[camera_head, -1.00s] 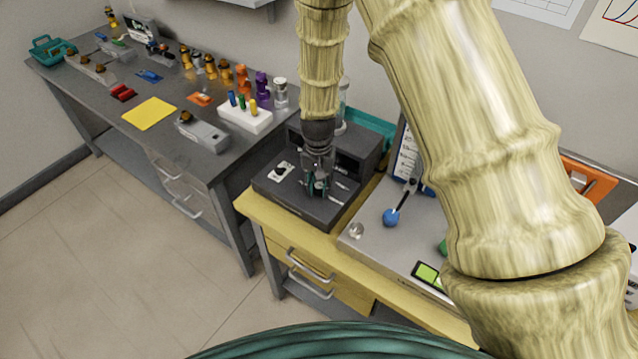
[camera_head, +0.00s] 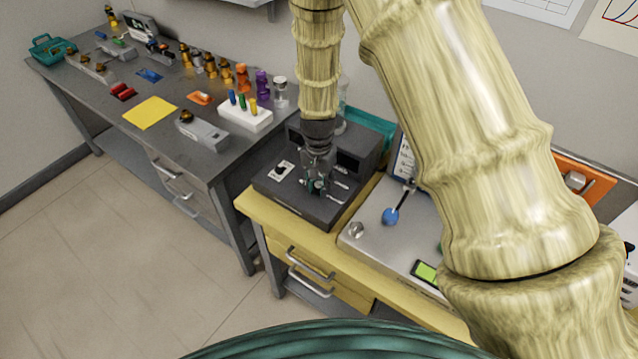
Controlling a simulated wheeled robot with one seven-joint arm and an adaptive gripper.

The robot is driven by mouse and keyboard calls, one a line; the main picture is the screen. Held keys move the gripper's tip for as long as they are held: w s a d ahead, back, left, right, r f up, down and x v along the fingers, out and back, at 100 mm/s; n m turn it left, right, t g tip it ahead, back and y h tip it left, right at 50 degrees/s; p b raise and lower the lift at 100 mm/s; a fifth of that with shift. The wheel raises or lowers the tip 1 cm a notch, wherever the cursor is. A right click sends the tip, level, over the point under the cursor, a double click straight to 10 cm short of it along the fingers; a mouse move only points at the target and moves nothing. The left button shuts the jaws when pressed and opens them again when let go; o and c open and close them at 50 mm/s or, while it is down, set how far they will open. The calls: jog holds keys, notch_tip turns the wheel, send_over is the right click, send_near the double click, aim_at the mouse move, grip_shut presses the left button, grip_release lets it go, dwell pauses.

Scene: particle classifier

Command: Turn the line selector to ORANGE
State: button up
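My gripper (camera_head: 317,187) points down over the sloped top of a dark grey machine (camera_head: 297,205) on the yellow bench. Its teal-tinted fingers are low over that panel, close to or touching it. The fingers are too small to tell whether they are open, shut or around a control. A white plate with a black knob (camera_head: 281,171) lies on the panel to the left of my gripper. Pale slots or levers (camera_head: 338,184) show to its right. No ORANGE label is readable, and I cannot tell which control is the line selector. The panel directly under my gripper is hidden.
My arm covers much of the right side. A grey table (camera_head: 95,85) with bottles and tools is at the left.

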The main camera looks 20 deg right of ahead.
aim_at(319, 184)
jog(key=o, duration=0.5)
jog(key=shift+c, duration=0.2)
jog(key=shift+r, duration=0.15)
notch_tip(319, 184, up, 12)
jog(key=shift+w, duration=0.1)
dwell(0.5)
